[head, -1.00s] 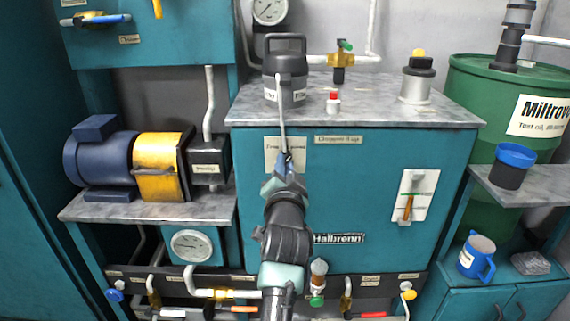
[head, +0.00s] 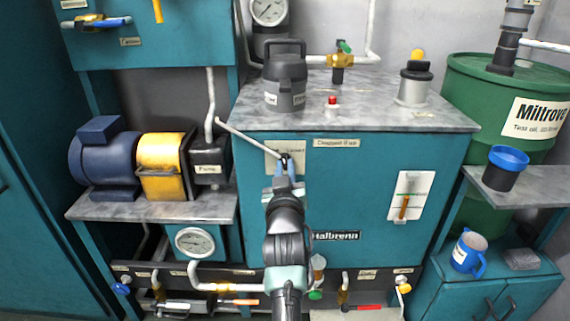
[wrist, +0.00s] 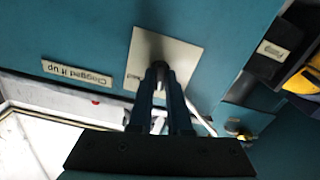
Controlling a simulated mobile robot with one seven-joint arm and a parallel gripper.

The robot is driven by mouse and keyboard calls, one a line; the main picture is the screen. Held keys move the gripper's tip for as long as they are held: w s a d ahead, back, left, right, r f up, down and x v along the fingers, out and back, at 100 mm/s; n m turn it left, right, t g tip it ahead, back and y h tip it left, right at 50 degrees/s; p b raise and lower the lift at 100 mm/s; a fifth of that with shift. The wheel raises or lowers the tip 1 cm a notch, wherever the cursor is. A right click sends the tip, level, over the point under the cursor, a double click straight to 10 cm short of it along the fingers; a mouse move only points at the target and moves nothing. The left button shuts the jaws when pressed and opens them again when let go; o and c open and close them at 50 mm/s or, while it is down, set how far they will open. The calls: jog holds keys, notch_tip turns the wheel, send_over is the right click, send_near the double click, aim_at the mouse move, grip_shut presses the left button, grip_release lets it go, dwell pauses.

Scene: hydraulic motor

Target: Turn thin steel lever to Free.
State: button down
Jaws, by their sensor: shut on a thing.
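The thin steel lever (head: 245,136) is a pale rod on the front of the teal cabinet. It slants up and left from its dark hub, across the cream label plate (head: 272,150) and past the cabinet's left edge. Part of the plate's lettering is covered; the word on its right looks like "Locked". My gripper (head: 284,165) is shut on the lever at its hub end, in front of the plate. In the wrist view my gripper's fingers (wrist: 160,72) meet at the dark hub, and the pale rod (wrist: 200,116) runs off behind them.
The blue and yellow motor (head: 105,160) and the dark pump box (head: 208,162) stand on a shelf left of the lever's tip. A grey canister (head: 285,85) stands on the cabinet top.

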jog(key=n+p, duration=0.2)
jog(key=n, duration=0.4)
jog(key=shift+n, duration=0.3)
jog(key=shift+f+p, duration=0.1)
jog(key=shift+p, duration=0.2)
jog(key=c, duration=0.9)
grip_release()
jog(key=shift+o, duration=0.2)
jog(key=shift+s, duration=0.1)
jog(key=shift+s, duration=0.2)
jog(key=s+p, duration=0.5)
jog(key=s, duration=0.7)
jog(key=shift+s+p, duration=0.2)
jog(key=shift+p, duration=0.15)
